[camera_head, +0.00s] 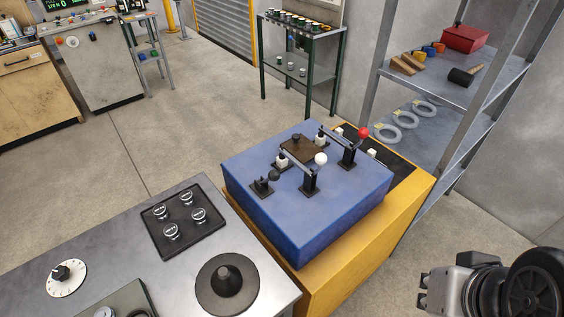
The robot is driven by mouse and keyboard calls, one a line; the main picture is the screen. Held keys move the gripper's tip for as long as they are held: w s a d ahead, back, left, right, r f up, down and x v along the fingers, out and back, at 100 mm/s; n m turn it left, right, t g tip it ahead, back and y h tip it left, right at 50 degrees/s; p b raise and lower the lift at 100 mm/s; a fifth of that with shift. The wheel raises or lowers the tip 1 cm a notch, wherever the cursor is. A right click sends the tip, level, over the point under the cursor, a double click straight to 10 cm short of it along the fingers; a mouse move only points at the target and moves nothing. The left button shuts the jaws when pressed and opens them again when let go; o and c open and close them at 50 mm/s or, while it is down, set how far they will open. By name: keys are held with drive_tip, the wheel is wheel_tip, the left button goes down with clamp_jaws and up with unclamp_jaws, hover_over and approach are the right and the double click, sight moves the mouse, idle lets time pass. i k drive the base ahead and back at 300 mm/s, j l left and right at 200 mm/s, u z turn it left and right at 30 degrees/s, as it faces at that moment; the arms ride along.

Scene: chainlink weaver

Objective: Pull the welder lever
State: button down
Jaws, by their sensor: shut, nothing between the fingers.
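A blue box (315,215) sits on a yellow base in the middle of the view. On its top are levers with a red knob (361,133), a white knob (320,159) and a black knob (274,174). The red and white ones stand on black brackets with grey bars. No label shows which one is the welder lever. A brown plate (304,148) lies between them. My gripper (423,291) is at the lower right, apart from the box and levers. It is shut and holds nothing.
A metal bench (105,245) with a dial, a black tray and a round black base adjoins the box at the left. A grey shelf (430,85) with tools and rings stands behind it at the right. Open floor (200,120) lies behind the bench.

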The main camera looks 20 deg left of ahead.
sight(274, 175)
drive_tip(key=i+u, duration=0.2)
drive_tip(key=u, duration=0.15)
drive_tip(key=i+u, duration=0.2)
drive_tip(key=u, duration=0.2)
